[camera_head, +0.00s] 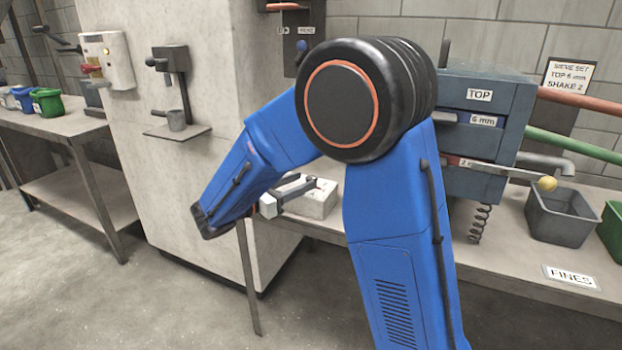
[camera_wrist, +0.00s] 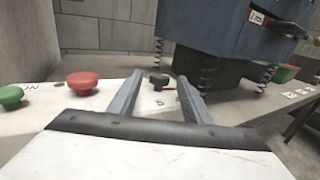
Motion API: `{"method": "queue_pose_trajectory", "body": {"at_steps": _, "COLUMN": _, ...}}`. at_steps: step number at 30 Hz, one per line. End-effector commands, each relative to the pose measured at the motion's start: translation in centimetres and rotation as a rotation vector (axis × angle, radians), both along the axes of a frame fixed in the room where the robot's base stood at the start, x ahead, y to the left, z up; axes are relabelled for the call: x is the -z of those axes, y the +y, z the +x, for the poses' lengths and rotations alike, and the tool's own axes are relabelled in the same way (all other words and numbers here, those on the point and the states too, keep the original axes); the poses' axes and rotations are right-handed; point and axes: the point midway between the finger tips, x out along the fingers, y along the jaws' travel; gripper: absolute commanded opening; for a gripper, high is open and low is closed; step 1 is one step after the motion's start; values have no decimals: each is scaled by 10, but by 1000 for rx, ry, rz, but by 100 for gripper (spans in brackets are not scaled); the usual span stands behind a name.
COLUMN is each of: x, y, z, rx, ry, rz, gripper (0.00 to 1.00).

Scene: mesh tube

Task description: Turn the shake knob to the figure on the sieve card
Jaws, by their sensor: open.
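The sieve card (camera_head: 567,77) on the back wall reads "SIEVE SET TOP 6 mm SHAKE 2". In the wrist view a small black knob (camera_wrist: 159,79) stands on a pale control box (camera_wrist: 118,99), which also shows in the head view (camera_head: 320,203). A dark figure, perhaps a 5, is printed in front of the knob; the knob's pointer is too small to read. My gripper (camera_wrist: 160,76) is open and empty. Its fingers point at the knob, which appears between the fingertips; I cannot tell whether they touch it. My gripper (camera_head: 298,188) is partly hidden by my arm in the head view.
A red button (camera_wrist: 82,82) and a green button (camera_wrist: 11,95) are left of the knob. The blue-grey sieve shaker (camera_head: 487,105) stands on springs to the right. A grey bin (camera_head: 563,222) sits beside it, near a FINES label (camera_head: 571,277).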

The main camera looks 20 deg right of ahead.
Motion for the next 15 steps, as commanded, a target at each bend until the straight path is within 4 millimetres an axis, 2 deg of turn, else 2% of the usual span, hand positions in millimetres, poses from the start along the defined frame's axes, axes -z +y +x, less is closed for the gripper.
{"method": "queue_pose_trajectory", "body": {"at_steps": 1, "x": 0, "y": -9, "z": 3, "rx": 3, "ry": 0, "rz": 1, "gripper": 44}}
{"method": "queue_pose_trajectory", "body": {"at_steps": 6, "x": 0, "y": -30, "z": 10, "rx": 2, "ry": 0, "rz": 0, "gripper": 44}}
{"method": "queue_pose_trajectory", "body": {"at_steps": 15, "x": 0, "y": -44, "z": 15, "rx": 0, "ry": 0, "rz": 0, "gripper": 44}}
